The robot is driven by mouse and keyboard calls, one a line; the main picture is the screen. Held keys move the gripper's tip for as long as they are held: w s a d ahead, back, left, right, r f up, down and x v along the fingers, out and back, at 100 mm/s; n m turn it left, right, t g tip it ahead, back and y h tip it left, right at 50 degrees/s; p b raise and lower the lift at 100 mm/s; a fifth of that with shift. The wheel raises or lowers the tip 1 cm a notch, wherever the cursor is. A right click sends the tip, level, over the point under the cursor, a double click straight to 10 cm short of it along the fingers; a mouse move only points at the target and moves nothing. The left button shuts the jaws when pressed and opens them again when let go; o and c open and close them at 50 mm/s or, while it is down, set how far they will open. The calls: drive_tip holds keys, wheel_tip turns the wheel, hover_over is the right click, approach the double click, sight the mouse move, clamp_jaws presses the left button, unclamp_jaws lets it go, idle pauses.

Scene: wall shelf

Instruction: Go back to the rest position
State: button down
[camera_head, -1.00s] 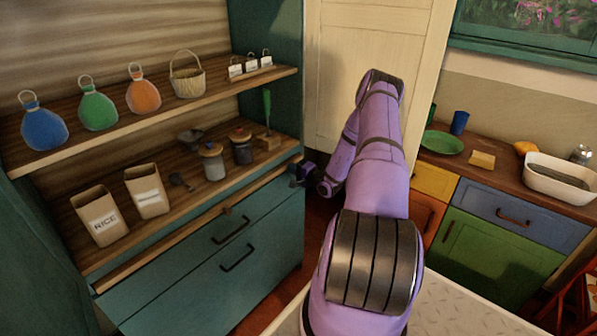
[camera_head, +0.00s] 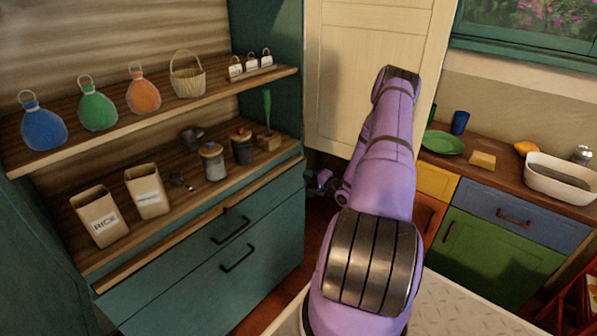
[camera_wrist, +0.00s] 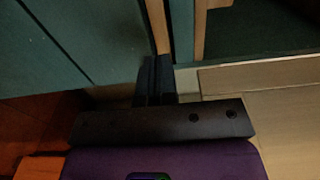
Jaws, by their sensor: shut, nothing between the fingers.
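My gripper (camera_head: 318,182) is small in the head view. It sits just right of the teal shelf unit's front right corner, partly behind my purple arm. In the wrist view the two dark fingers (camera_wrist: 154,80) are together with nothing between them. Past them are a teal panel (camera_wrist: 45,60) and a wooden edge (camera_wrist: 158,25) of the unit. I cannot tell the exact gap between fingertips and unit, but no contact shows.
The lower shelf holds a rice bag (camera_head: 100,217), a second bag (camera_head: 147,190), jars (camera_head: 213,162) and small tools. A counter (camera_head: 500,176) with a green plate (camera_head: 442,142) and white basin (camera_head: 560,181) is right.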

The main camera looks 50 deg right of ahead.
drive_tip(key=shift+s, duration=1.5)
